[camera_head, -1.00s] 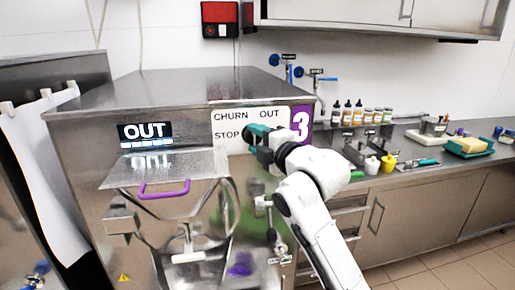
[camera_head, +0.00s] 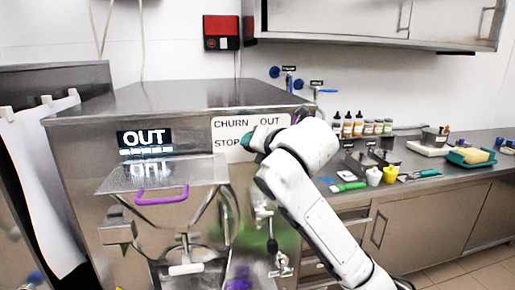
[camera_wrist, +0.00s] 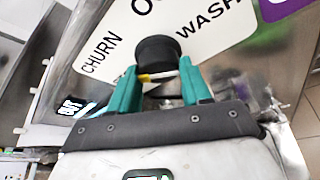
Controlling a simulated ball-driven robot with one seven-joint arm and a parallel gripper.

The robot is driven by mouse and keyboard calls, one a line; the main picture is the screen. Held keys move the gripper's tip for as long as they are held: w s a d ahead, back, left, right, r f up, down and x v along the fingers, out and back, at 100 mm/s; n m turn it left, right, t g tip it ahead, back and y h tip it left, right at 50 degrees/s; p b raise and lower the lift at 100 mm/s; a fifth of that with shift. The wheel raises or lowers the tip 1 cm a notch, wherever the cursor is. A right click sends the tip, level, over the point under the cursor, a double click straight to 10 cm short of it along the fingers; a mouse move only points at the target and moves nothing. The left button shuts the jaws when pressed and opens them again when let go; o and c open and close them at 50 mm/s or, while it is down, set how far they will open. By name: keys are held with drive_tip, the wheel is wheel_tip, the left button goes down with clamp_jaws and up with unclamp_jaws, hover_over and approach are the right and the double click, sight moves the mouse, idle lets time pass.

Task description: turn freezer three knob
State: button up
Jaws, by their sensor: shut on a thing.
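Freezer three (camera_head: 200,100) is a steel machine with a lit display (camera_head: 145,139) reading OUT and a white dial label (camera_head: 228,124) with CHURN, OUT and STOP. In the wrist view, the round black knob (camera_wrist: 157,50) sits on this label, with CHURN at its left and WASH at its right. My gripper (camera_wrist: 158,68) has teal fingers on both sides of the knob and is shut on it. In the head view, my gripper (camera_head: 253,139) is at the label and hides the knob. My arm covers most of the purple number sign (camera_head: 301,113).
A purple-handled chute lid (camera_head: 162,195) and a wire guard project from the machine front, left of my arm. A counter (camera_head: 440,180) with bottles, cups and a tray stands at right. A red wall box (camera_head: 220,32) hangs above.

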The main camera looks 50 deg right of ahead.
drive_tip(key=n+g+h, duration=0.1)
drive_tip(key=n, duration=0.1)
drive_tip(key=n+g+h, duration=0.1)
drive_tip(key=n, duration=0.1)
drive_tip(key=shift+w+a+f+n, duration=0.1)
drive_tip(key=shift+a+n, duration=0.05)
drive_tip(key=shift+n, duration=0.15)
idle(0.5)
drive_tip(key=o, duration=1)
drive_tip(key=shift+o, duration=0.2)
drive_tip(key=v, duration=1)
drive_tip(key=shift+s+a, duration=0.25)
drive_tip(key=shift+a, duration=0.1)
